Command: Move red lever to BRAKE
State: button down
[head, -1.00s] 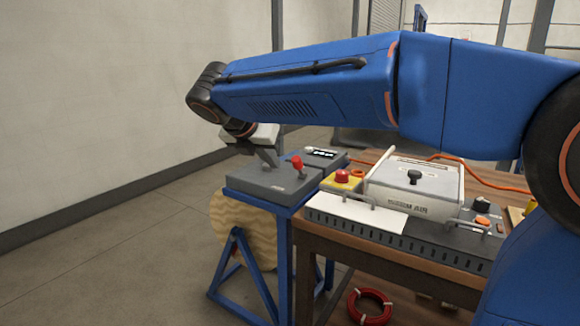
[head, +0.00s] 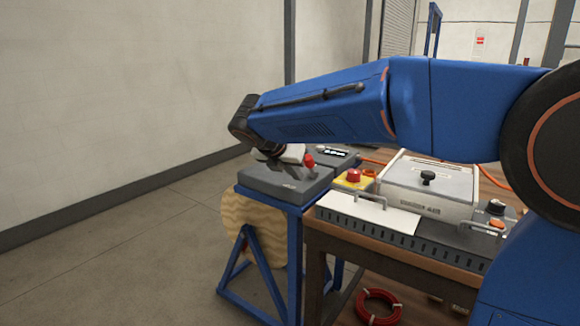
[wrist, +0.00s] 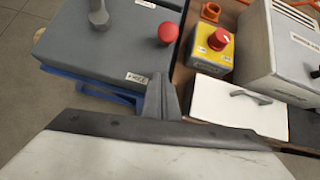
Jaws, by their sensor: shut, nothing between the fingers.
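The red lever (head: 309,161) stands on a grey control box (head: 290,187) on a blue stand. In the wrist view its round red knob (wrist: 168,32) is seen from above, beyond my fingertips. My gripper (wrist: 160,85) is shut and empty, over the near edge of the box and apart from the knob. In the head view the gripper's pale body is just left of the red lever; its fingertips are hard to make out there. A white label (wrist: 137,78) lies on the near edge of the box top; I cannot read it reliably.
A grey lever (wrist: 97,12) stands left of the red knob. To the right are a yellow box with a red mushroom button (wrist: 219,38), a white plate with a handle (wrist: 235,103) and a grey-white case (head: 428,190). Open floor lies to the left.

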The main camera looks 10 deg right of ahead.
aim_at(311, 167)
jog(key=shift+w+d+r, duration=0.35)
jog(key=shift+w+d, duration=0.25)
jog(key=shift+w, duration=0.25)
jog(key=shift+w+d+r, duration=0.35)
jog(key=shift+w+d, duration=0.25)
jog(key=shift+w, duration=0.2)
jog(key=shift+r, duration=0.1)
